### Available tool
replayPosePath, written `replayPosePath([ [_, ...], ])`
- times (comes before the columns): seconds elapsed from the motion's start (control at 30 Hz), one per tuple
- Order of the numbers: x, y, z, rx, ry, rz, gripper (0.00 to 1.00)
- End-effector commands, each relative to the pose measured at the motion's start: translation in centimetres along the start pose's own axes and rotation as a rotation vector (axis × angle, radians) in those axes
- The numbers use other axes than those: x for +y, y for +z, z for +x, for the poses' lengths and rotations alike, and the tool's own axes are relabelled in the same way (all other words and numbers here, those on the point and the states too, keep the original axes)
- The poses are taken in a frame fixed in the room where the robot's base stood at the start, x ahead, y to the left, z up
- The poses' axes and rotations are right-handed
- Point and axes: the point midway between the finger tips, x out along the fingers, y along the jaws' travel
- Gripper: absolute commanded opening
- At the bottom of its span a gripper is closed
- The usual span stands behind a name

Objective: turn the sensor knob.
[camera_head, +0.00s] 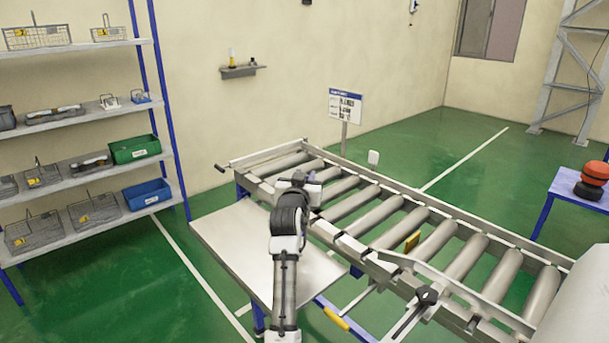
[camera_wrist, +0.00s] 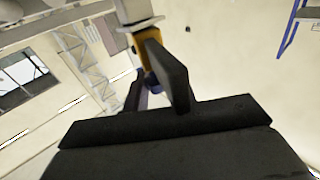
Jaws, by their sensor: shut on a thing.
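My gripper (camera_head: 300,179) is at the near side rail of the roller conveyor, towards its left end. In the wrist view, the dark fingers of my gripper (camera_wrist: 150,78) are shut around a small yellow part with a dark blue lower end (camera_wrist: 152,58), which I take to be the sensor and its knob. A pale metal piece (camera_wrist: 136,12) sits just above it. The right finger hides part of the knob, so its angle cannot be read. In the head view, my gripper and arm hide most of this spot.
The roller conveyor (camera_head: 402,213) runs to the lower right. A metal side table (camera_head: 222,233) lies left of my arm. A black clamp knob (camera_head: 427,294) sits on the near rail at right. A signboard (camera_head: 345,106) stands behind. Shelves (camera_head: 75,115) fill the left; open floor lies between.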

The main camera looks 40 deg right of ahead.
Motion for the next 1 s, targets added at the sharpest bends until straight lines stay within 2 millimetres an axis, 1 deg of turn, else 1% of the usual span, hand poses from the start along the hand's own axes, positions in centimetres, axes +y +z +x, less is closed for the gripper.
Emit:
replayPosePath([
  [0.43, -0.02, 0.03, -0.01, 0.0, -0.012, 0.0, 0.03],
  [0.47, -0.02, 0.03, 0.0, 0.0, -0.012, 0.0, 0.27],
  [0.6, -0.02, 0.03, 0.0, 0.0, -0.012, 0.0, 0.46],
  [0.63, -0.02, 0.03, 0.0, 0.0, -0.012, 0.0, 0.47],
  [0.87, -0.01, 0.03, -0.01, 0.0, -0.012, 0.0, 0.47],
  [1.0, -0.02, 0.12, -0.56, 0.001, -0.012, 0.0, 0.47],
])
